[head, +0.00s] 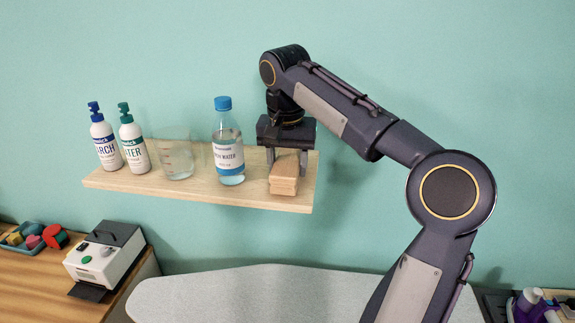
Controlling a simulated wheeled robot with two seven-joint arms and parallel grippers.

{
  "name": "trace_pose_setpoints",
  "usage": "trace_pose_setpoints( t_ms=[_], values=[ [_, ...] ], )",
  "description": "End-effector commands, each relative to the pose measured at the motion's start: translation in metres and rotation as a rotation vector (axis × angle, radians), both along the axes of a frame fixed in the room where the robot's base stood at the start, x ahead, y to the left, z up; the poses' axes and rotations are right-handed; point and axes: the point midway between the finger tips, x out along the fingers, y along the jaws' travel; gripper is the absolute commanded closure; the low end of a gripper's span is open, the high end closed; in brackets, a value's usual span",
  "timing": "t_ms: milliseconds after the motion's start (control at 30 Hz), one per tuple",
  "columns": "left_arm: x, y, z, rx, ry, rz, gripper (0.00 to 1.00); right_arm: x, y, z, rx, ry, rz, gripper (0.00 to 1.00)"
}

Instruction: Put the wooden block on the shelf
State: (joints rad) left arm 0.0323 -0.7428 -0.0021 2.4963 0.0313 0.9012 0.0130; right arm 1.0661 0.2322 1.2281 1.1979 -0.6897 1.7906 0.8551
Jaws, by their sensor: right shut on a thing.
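The wooden block (284,184) is light brown and is at the right end of the wall shelf (205,188). Its underside appears to be at the shelf's surface, but I cannot tell for sure whether it rests there. My right gripper (286,164) points down from above and is shut on the block, with a finger on each side of it. My right arm reaches in from the lower right. My left gripper is not in view.
On the shelf, left of the block, stand a blue-capped water bottle (228,145), a clear beaker (176,160), a green-topped bottle (134,142) and a blue-topped bottle (105,140). An ironing board (250,297) lies below. A white device (104,255) sits on a wooden table (45,285) at left.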

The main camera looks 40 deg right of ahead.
Motion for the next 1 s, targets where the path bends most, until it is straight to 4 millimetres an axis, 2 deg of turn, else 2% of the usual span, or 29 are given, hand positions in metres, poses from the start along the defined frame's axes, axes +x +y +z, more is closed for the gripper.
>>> trace_pose_setpoints(
  t_ms=[100, 467, 500, 600, 633, 867, 1000],
  values=[
    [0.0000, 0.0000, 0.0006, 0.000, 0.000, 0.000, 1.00, -0.0006, 0.0002, -0.0073, 0.001, -0.002, -0.001, 0.88],
    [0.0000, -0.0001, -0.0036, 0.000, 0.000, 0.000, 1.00, -0.0002, 0.0006, -0.0122, 0.001, -0.003, 0.000, 0.88],
    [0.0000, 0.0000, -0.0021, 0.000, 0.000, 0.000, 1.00, -0.0003, 0.0005, -0.0110, 0.001, -0.001, 0.001, 0.46],
    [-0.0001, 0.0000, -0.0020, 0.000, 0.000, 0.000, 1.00, -0.0003, 0.0005, -0.0108, 0.002, -0.001, 0.001, 0.33],
    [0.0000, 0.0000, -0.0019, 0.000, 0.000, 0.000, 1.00, -0.0003, 0.0005, -0.0108, 0.002, -0.001, 0.001, 0.29],
    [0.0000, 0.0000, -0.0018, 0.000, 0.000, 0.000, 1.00, -0.0003, 0.0004, -0.0105, 0.002, -0.001, 0.001, 0.29],
    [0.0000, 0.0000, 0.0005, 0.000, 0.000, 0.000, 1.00, -0.0002, 0.0010, -0.0040, 0.001, -0.003, 0.002, 0.29]
  ],
)
